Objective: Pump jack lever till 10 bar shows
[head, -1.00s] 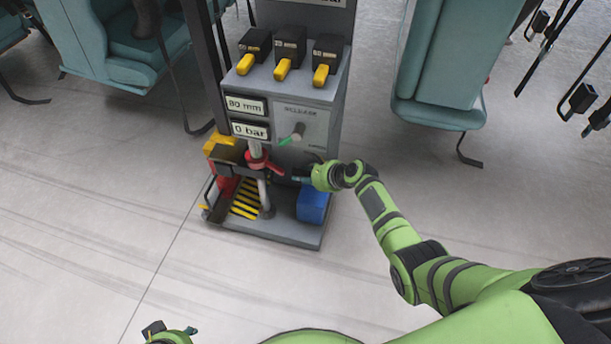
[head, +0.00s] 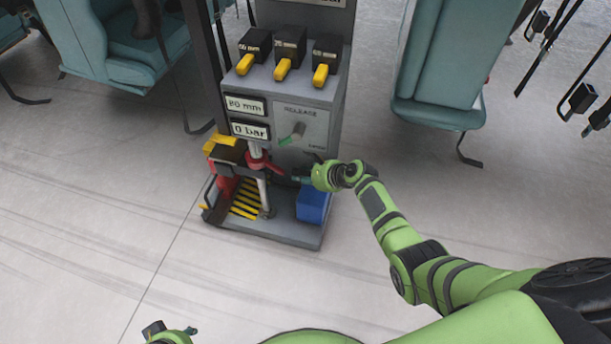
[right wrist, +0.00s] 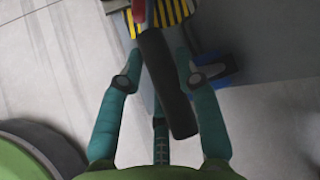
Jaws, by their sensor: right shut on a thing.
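The jack lever is a red arm (head: 268,166) at the front of a grey test stand (head: 312,95). In the right wrist view its black grip (right wrist: 165,85) lies between the teal fingers of my right gripper (right wrist: 158,56), which is shut on it. In the head view my right gripper (head: 301,180) is at the lever's right end, partly hidden. The pressure display (head: 250,130) reads 0 bar. The display above it (head: 245,106) reads 80 mm. My left gripper (head: 168,332) is at the bottom edge, cut off, its fingers unclear.
A panel marked RELEASE carries a knob with a green pointer (head: 291,136). Several black blocks with yellow handles (head: 284,53) stand on top. A blue box (head: 313,204) and a yellow-black striped plate (head: 245,200) are on the base. Teal seats stand on both sides. The near floor is clear.

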